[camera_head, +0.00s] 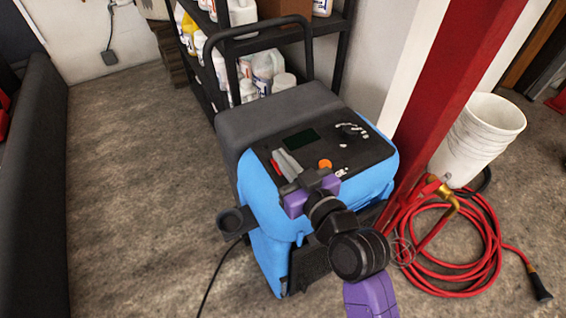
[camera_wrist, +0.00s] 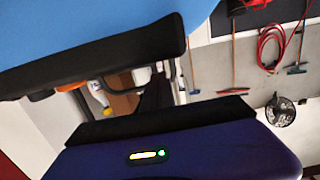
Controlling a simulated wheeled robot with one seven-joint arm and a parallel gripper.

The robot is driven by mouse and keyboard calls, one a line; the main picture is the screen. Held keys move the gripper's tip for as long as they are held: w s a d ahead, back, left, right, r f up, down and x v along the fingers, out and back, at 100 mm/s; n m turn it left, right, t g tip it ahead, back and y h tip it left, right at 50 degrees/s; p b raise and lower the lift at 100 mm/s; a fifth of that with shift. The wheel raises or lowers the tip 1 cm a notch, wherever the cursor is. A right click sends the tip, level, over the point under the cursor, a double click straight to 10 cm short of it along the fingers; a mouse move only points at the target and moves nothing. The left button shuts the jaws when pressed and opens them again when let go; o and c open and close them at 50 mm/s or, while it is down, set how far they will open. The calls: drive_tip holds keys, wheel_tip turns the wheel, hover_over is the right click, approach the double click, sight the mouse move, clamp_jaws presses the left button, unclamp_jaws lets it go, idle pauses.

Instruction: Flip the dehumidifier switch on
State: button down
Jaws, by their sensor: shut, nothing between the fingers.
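The dehumidifier is a blue machine (camera_head: 262,205) with a black sloped control panel (camera_head: 350,150) on top, in the middle of the head view. The panel carries a dark screen (camera_head: 301,139), an orange round knob (camera_head: 325,163) and small pale markings. I cannot tell for certain which part is the switch. My gripper (camera_head: 284,161) is shut and empty, its grey fingers over the left front part of the panel, beside a small red part. I cannot tell whether they touch. In the wrist view, the machine's blue body (camera_wrist: 90,28) fills the upper left, above my purple gripper housing.
A red post (camera_head: 440,90) stands close on the right, with a white bucket stack (camera_head: 480,135) and coiled red hose (camera_head: 490,245) beyond. A shelf of bottles (camera_head: 268,72) stands behind the machine. The floor (camera_head: 140,180) at left is clear.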

drive_tip(key=shift+a+f, duration=0.1)
drive_tip(key=shift+f, duration=0.6)
drive_tip(key=shift+w+r+p, duration=0.1)
drive_tip(key=shift+p, duration=0.25)
drive_tip(key=shift+g+p, duration=0.3)
drive_tip(key=shift+p, duration=0.3)
drive_tip(key=shift+f, duration=0.3)
drive_tip(key=r+p, duration=0.2)
drive_tip(key=r, duration=0.1)
drive_tip(key=r+p, duration=0.1)
drive_tip(key=shift+w+a+r+p, duration=0.2)
drive_tip(key=shift+w+r+p, duration=0.15)
drive_tip(key=shift+r, duration=0.05)
drive_tip(key=r+v, duration=0.1)
drive_tip(key=v, duration=0.8)
drive_tip(key=shift+s+r+b, duration=0.3)
drive_tip(key=shift+b, duration=0.15)
drive_tip(key=shift+d, duration=0.1)
